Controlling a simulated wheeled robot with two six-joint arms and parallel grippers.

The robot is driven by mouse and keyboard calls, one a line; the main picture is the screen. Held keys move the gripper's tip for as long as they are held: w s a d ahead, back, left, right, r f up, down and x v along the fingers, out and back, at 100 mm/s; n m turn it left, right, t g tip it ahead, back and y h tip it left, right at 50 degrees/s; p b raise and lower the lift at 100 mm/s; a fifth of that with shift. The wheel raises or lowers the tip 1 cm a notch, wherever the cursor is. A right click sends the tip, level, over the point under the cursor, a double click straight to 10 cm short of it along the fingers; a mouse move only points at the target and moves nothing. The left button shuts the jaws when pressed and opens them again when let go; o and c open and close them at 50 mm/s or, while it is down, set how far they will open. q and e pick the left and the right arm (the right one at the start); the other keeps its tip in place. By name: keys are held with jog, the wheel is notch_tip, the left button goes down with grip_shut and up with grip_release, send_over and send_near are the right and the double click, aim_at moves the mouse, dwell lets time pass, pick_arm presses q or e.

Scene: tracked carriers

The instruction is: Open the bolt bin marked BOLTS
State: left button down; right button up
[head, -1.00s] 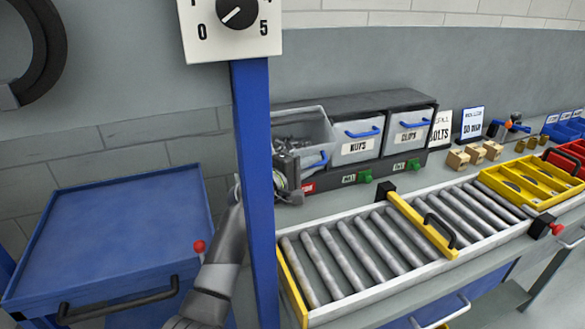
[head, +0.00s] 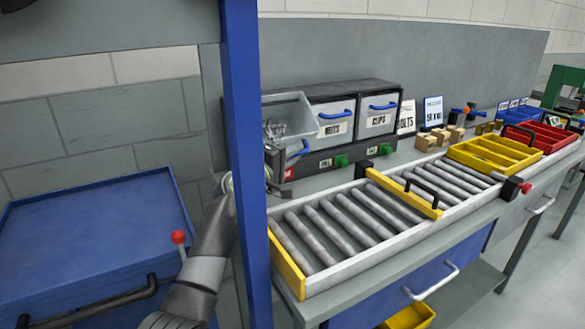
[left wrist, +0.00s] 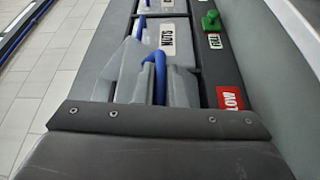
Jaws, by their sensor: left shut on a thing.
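The leftmost bin (head: 291,112) of a black rack is tipped out, its top open, with grey metal bits like bolts inside. Its front marking is not readable from here. Its blue handle (head: 300,149) hangs low at the front. My left gripper (head: 272,178) is at this bin's front, partly hidden by the blue post. In the left wrist view the blue handle (left wrist: 156,62) runs between the pale fingers, which are shut on it. My right gripper is not in view.
Bins marked NUTS (head: 333,131) and CLIPS (head: 378,122) sit shut beside it. The blue post (head: 246,180) stands close to my left arm. A roller conveyor (head: 350,222) lies in front of the rack. A blue cabinet (head: 95,225) is at left.

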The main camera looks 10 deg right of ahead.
pick_arm(q)
jog(key=shift+b, duration=0.35)
dwell(0.3)
jog(key=c, duration=1.8)
grip_release()
jog(key=shift+o, duration=0.2)
jog(key=shift+a, duration=0.1)
